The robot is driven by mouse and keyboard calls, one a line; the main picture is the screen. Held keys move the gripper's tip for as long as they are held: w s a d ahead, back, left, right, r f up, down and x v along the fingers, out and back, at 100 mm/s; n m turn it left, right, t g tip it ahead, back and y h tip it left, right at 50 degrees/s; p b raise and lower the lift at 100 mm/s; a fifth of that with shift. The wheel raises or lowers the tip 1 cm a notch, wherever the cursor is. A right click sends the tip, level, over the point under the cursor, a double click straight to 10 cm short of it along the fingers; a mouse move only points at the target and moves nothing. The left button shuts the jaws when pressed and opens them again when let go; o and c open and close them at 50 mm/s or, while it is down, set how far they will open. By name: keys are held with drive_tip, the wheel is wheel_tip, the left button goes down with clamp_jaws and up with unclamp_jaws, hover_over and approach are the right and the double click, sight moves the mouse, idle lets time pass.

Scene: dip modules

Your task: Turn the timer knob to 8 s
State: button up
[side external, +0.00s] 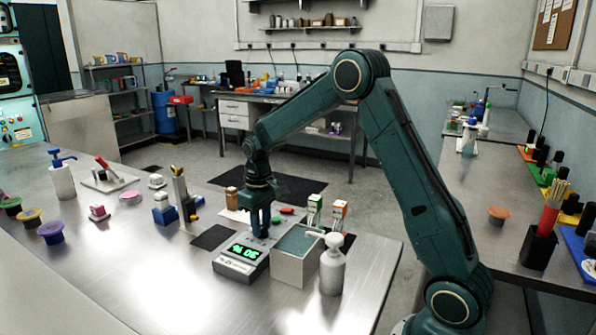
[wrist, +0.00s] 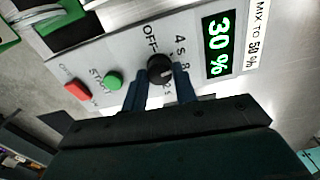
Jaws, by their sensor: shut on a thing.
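The timer knob (wrist: 160,68) is a round black knob on the grey panel of the control box. Its printed labels, OFF, 4 s, 8 and a partly covered one, sit around it in the wrist view. A small pale mark shows on the knob's lower right side in that view; its exact setting is hard to tell. My gripper (wrist: 160,82) has its two blue fingers on either side of the knob, shut on it. In the side view, my gripper (side external: 260,233) reaches down onto the control box (side external: 232,268) and hides the knob. The green display (wrist: 219,47) reads 30 %.
A green button (wrist: 114,81) and a red button (wrist: 77,89) are beside the knob. A "MIX TO 50 %" label (wrist: 257,35) borders the display. An open grey tank (side external: 292,268) and a pump bottle (side external: 332,270) stand close right of the box.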

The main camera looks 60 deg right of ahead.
sight(262, 226)
drive_tip(key=m, duration=0.4)
drive_tip(key=shift+m, duration=0.3)
drive_tip(key=shift+d+m, duration=0.1)
drive_tip(key=shift+m, duration=1.6)
drive_tip(key=o, duration=1)
drive_tip(key=shift+r, duration=0.1)
wheel_tip(262, 226, up, 14)
drive_tip(key=shift+f, duration=0.15)
